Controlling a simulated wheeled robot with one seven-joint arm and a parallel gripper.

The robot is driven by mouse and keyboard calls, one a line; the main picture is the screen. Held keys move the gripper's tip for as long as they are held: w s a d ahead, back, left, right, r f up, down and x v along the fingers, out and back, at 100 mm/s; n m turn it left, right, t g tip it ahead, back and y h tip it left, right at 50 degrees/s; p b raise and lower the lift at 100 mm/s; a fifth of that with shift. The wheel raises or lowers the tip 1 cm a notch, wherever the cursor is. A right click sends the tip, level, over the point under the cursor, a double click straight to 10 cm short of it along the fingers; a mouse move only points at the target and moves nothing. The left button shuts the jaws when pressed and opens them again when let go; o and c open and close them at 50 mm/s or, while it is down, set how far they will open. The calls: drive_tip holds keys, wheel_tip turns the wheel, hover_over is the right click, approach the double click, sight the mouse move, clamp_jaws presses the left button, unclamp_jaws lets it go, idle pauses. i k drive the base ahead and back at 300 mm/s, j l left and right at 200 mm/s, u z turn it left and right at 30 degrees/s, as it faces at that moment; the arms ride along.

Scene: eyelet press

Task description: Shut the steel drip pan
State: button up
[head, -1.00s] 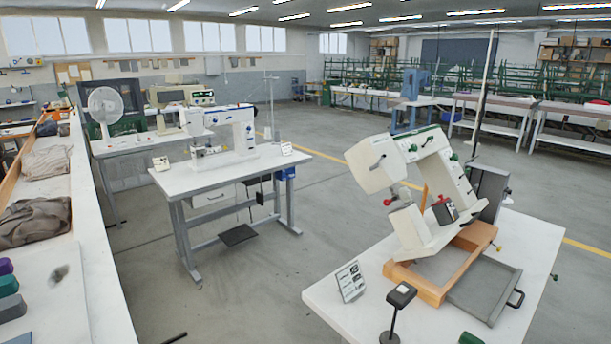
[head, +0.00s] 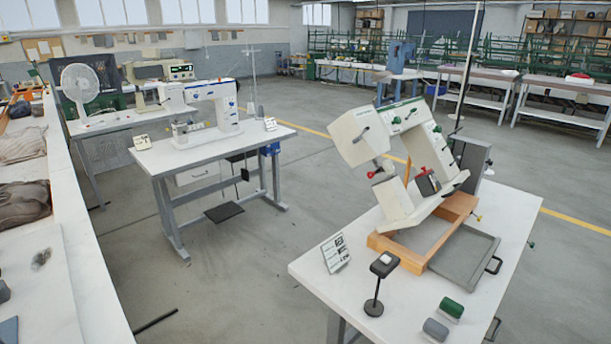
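The steel drip pan (head: 460,262) is a shallow grey tray. It sticks out from the wooden base (head: 420,263) under the tilted white machine (head: 400,165), towards the right front of the near table. Its dark handle (head: 494,264) is at the pan's right end. The pan's far inner part is hidden by the base. My gripper is not in view.
On the near white table (head: 315,272) stand a sign card (head: 336,253), a black post with a pad (head: 376,285), and a green (head: 451,308) and a grey spool (head: 435,329) in front of the pan. Clear floor lies left of the table.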

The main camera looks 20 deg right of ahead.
sight(465, 256)
drive_tip(key=z, duration=1.2)
drive_tip(key=i+j, duration=0.35)
drive_tip(key=i+j+u, duration=0.1)
drive_tip(key=i+j, duration=0.2)
drive_tip(key=i, duration=0.2)
